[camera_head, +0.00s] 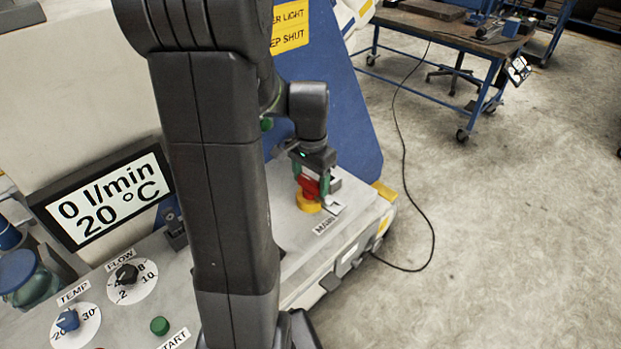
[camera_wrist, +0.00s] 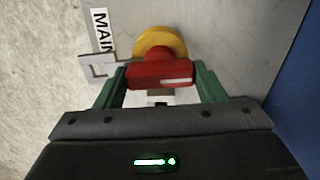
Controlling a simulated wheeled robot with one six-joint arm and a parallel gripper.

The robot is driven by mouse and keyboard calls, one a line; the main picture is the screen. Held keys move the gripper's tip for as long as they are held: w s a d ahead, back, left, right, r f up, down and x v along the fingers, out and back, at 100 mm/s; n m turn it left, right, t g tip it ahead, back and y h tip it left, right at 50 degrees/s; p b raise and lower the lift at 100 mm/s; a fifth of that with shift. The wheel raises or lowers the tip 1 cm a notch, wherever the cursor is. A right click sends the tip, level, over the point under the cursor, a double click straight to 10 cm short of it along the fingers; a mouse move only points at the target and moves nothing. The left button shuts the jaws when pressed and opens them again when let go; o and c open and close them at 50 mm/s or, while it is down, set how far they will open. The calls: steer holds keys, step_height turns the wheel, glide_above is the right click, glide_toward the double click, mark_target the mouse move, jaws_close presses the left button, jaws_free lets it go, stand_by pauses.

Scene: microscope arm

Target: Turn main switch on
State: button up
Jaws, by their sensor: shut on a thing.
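The main switch is a red rotary handle (camera_wrist: 160,74) on a round yellow base (camera_wrist: 158,40), mounted on the grey panel. A label starting "MAIN" (camera_head: 325,226) is beside it, and it also shows in part in the wrist view (camera_wrist: 103,32). My gripper (camera_wrist: 160,88) has its green fingers on both sides of the red handle and is shut on it. In the head view my gripper (camera_head: 311,180) comes down on the switch from above. It partly hides the red handle (camera_head: 309,188); the yellow base (camera_head: 308,204) shows below. The white mark on the handle lies toward its right end in the wrist view.
A metal hasp-like bracket (camera_wrist: 97,66) sits beside the yellow base, close to my left finger. A blue panel (camera_head: 335,110) rises behind the switch. The display (camera_head: 105,197) reads 0 l/min and 20 °C. FLOW (camera_head: 126,274) and TEMP (camera_head: 68,320) knobs are at the lower left.

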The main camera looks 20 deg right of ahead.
mark_target(311, 180)
steer(key=shift+r+m, duration=0.1)
steer(key=shift+m, duration=0.4)
steer(key=o, duration=1.4)
step_height(311, 180, up, 14)
steer(key=shift+f, duration=0.15)
steer(key=shift+f, duration=0.1)
step_height(311, 180, down, 14)
steer(key=shift+r, duration=0.1)
stand_by(0.4)
